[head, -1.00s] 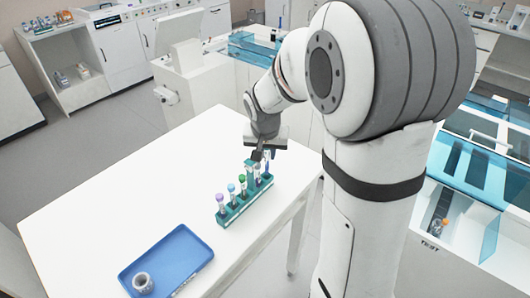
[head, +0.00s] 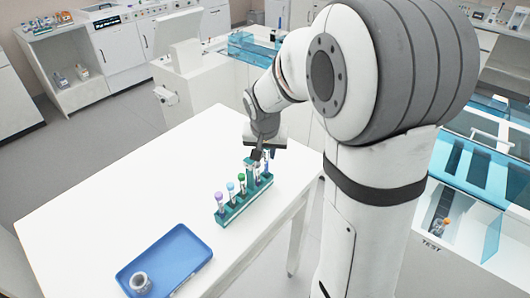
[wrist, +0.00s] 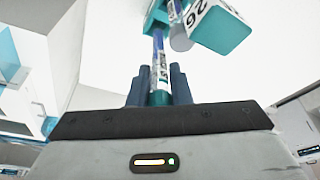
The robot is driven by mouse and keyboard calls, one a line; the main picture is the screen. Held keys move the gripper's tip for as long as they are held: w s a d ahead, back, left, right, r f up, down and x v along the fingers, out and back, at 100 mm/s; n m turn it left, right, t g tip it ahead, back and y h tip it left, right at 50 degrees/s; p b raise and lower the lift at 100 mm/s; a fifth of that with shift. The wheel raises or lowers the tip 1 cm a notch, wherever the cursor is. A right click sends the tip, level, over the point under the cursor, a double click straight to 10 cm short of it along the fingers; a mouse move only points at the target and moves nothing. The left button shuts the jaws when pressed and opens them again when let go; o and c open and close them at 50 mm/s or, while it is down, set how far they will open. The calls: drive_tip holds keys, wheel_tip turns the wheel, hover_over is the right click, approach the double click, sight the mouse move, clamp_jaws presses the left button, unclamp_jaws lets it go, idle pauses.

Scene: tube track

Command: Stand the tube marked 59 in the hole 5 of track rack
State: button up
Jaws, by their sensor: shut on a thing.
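The teal track rack (head: 231,214) stands on the white table near its right edge. Tubes with purple, light blue and green caps stand in it. My gripper (head: 257,155) is over the rack's far end. In the wrist view my gripper (wrist: 158,92) is shut on a slim upright tube (wrist: 158,62) with a teal end between the fingers. Its number is not readable. Part of the rack (wrist: 155,18) shows beyond it, beside a teal and white block (wrist: 218,28) marked 26. The hole numbers, and whether the held tube is in a hole, cannot be told.
A blue tray (head: 178,247) with a small grey ring-shaped holder (head: 140,282) lies at the table's near end. The left and middle of the white table (head: 130,185) are clear. Other tubes stand close to my gripper.

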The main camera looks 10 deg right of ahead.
drive_tip(key=shift+f, duration=0.1)
idle(0.3)
drive_tip(key=shift+f+b, duration=0.4)
drive_tip(key=shift+b, duration=0.1)
drive_tip(key=shift+f+b, duration=0.4)
drive_tip(key=shift+b, duration=0.05)
drive_tip(key=shift+f+b, duration=0.35)
drive_tip(key=o, duration=0.8)
idle(0.3)
